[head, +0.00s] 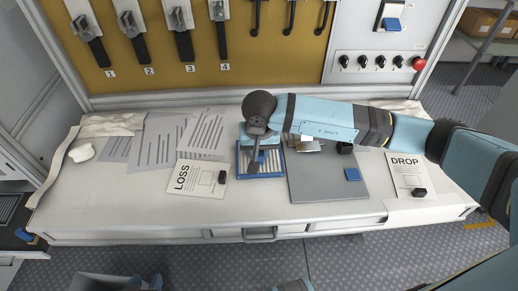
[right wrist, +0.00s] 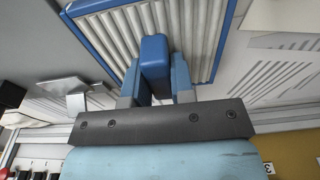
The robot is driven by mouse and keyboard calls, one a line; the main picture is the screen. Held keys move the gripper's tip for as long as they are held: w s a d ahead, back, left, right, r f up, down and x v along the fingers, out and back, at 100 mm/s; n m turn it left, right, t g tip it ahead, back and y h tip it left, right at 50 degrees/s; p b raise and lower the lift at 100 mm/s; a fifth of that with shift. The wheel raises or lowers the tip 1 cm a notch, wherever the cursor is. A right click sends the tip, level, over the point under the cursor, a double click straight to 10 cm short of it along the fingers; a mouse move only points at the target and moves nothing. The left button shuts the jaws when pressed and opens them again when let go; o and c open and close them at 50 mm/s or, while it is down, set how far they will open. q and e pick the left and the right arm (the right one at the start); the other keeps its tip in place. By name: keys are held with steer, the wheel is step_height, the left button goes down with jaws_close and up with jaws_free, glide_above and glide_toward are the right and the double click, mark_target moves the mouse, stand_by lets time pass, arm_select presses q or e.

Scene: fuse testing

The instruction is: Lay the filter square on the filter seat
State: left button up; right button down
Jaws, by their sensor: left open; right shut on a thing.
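The filter square (head: 272,172) is a pale ribbed panel in a blue frame, right of the LOSS card on the bench. It fills the top of the right wrist view (right wrist: 110,38), with a blue block (right wrist: 154,60) standing at its middle. My right gripper (head: 254,168) comes down over the panel and is shut on that block, which looks like its grip. I cannot tell whether the panel touches what is under it. No filter seat shows clearly; the arm and panel cover that area.
The LOSS card (head: 197,178) and DROP card (head: 407,172) flank the work area. Striped sheets (head: 160,140) lie left. My right arm crosses the bench's back right.

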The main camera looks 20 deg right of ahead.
steer(key=shift+r, duration=0.1)
steer(key=c, duration=1)
jaws_free()
